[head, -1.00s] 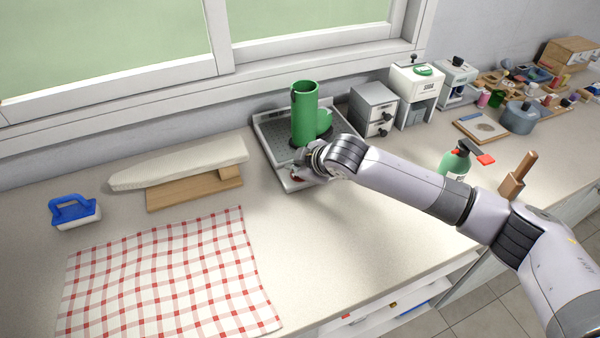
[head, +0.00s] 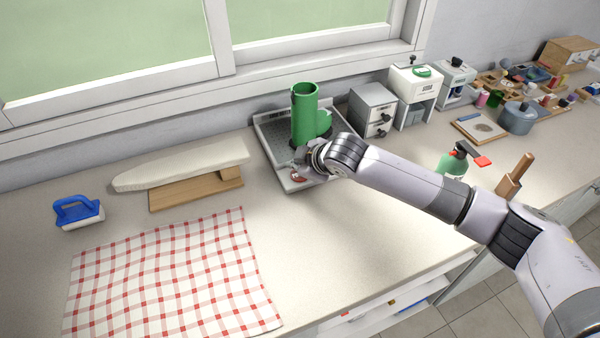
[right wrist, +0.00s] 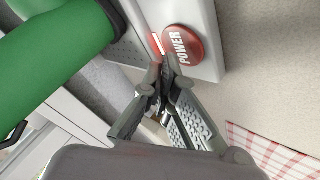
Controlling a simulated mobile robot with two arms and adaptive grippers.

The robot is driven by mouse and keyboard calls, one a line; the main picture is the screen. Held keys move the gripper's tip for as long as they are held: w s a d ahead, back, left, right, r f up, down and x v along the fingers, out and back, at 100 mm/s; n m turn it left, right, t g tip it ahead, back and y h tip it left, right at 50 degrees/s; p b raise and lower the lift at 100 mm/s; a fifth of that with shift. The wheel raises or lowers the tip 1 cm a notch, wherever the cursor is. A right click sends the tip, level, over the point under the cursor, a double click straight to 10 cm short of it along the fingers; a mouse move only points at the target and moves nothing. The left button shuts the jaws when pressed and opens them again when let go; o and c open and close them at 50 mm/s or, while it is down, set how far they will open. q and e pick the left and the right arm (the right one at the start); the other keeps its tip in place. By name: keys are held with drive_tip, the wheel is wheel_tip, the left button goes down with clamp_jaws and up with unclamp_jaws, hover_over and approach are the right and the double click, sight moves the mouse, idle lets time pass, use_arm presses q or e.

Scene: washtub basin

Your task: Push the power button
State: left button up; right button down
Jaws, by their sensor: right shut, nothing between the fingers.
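The red power button (right wrist: 184,46), marked POWER, sits on the front rim of the grey washtub basin (right wrist: 207,12). In the head view the button (head: 297,178) shows at the basin's front edge beside my right gripper (head: 303,170). In the right wrist view my right gripper (right wrist: 168,66) is shut and empty. Its fingertips are at the button's lower left edge; I cannot tell whether they touch it. A green cylinder (head: 304,115) with a side branch stands in the basin (head: 268,135). My left gripper is not in view.
An ironing board (head: 185,165) and a blue-handled brush (head: 77,212) lie left of the basin. A red checked cloth (head: 170,280) lies in front. A green spray bottle (head: 455,160) stands right, near my right arm. Small grey drawers (head: 374,108) stand behind right.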

wheel_tip(320, 180, up, 6)
drive_tip(key=p, duration=0.5)
drive_tip(key=shift+p, duration=0.3)
